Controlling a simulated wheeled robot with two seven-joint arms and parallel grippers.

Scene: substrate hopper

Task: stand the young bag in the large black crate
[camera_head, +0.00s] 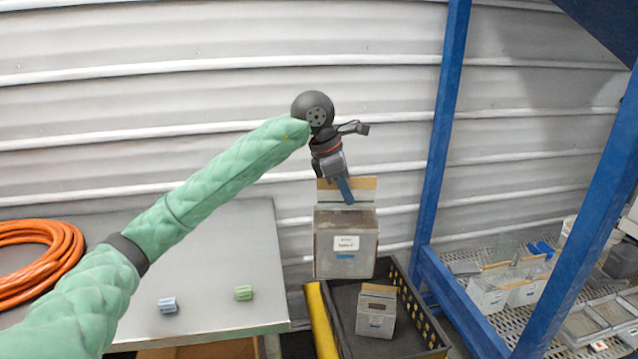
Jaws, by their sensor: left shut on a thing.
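The bag hangs upright, above and in front of the far left part of the large black crate (426,322). A smaller grey bag (375,322) with a tan top stands inside the crate. The held bag hides part of the crate's far left side. My right gripper is out of view.
A steel table (225,250) at left carries a blue block (167,305), a green block (243,292) and an orange hose coil (35,258). A blue post (440,140) rises right of the bag. A mesh shelf (515,318) beyond it holds more bags.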

